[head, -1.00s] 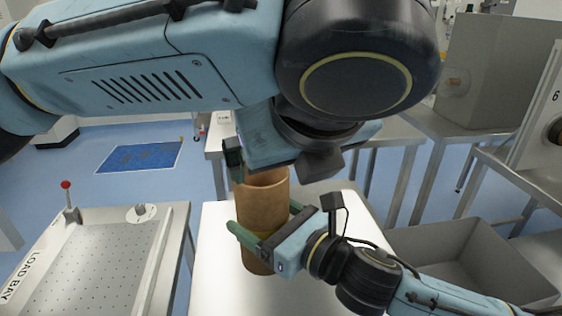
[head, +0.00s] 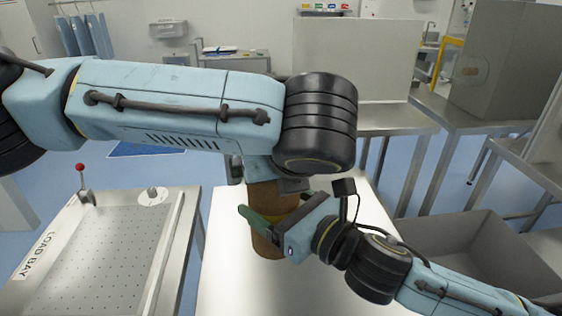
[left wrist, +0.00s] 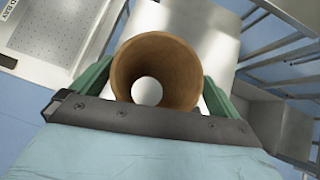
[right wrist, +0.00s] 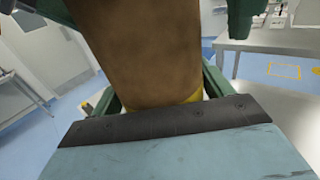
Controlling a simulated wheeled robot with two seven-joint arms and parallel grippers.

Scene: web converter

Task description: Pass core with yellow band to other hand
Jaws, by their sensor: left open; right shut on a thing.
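The core with the yellow band (head: 270,204) is a brown hollow tube, upright above the white table top. My right gripper (head: 268,226) is shut on it low down, at the yellow band. The band also shows at the jaws in the right wrist view (right wrist: 192,97). My left gripper (head: 262,184) points down at the core's top end from above. In the left wrist view its green fingers (left wrist: 157,82) stand open on either side of the core's open end (left wrist: 155,62). The left fingers are mostly hidden in the head view.
The white table (head: 228,280) under the core is otherwise clear. The load bay plate (head: 95,250) with a red-knobbed lever (head: 82,180) is at the left. A grey bin (head: 470,250) is at the right, near steel tables and a grey cabinet (head: 500,55).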

